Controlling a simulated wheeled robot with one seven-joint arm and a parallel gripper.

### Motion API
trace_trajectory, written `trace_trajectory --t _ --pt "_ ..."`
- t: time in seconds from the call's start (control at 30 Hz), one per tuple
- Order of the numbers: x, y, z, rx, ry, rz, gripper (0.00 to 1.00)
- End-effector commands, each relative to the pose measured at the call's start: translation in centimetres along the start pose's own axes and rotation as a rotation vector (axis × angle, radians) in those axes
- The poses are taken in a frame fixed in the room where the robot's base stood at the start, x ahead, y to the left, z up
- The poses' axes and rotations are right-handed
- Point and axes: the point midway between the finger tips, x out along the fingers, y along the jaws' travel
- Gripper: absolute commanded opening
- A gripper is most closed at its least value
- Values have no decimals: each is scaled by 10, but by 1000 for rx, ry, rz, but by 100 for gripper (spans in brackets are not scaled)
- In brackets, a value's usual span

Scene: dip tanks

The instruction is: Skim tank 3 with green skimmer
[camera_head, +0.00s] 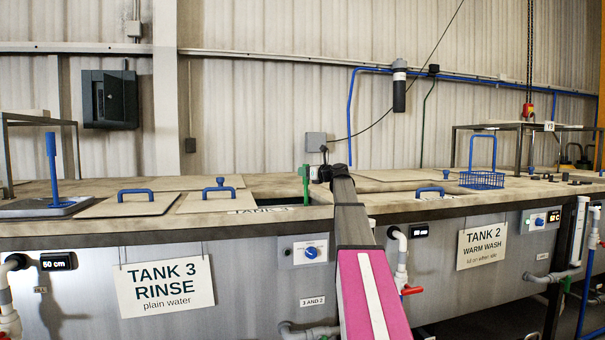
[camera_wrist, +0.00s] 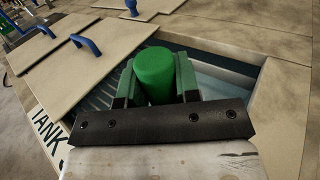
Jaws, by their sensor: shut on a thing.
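My gripper (camera_wrist: 156,80) is shut on the green skimmer (camera_wrist: 155,67), whose thick round handle end shows between the fingers in the wrist view. In the head view the green skimmer (camera_head: 305,180) stands upright at the end of my arm, over the opening of tank 3. The tank 3 opening (camera_wrist: 215,75) is partly uncovered, with pale liquid or inner wall showing beyond the handle. The skimmer's lower end is hidden. Tank 3 (camera_head: 235,262) carries a sign (camera_head: 164,286) reading "TANK 3 RINSE plain water".
Lids with blue handles (camera_head: 217,203) (camera_head: 125,207) lie left of the opening. A blue upright tool (camera_head: 52,165) stands on a tray at far left. Tank 2 (camera_head: 450,275) is to the right, with a lid (camera_head: 415,202) and a blue wire basket (camera_head: 481,179) on top.

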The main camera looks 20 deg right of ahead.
Motion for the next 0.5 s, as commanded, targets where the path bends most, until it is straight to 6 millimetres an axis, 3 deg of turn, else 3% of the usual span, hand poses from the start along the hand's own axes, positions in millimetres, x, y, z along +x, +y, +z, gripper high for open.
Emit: trace_trajectory --t 0.5 --pt "8 32 1 1 -2 1 0"
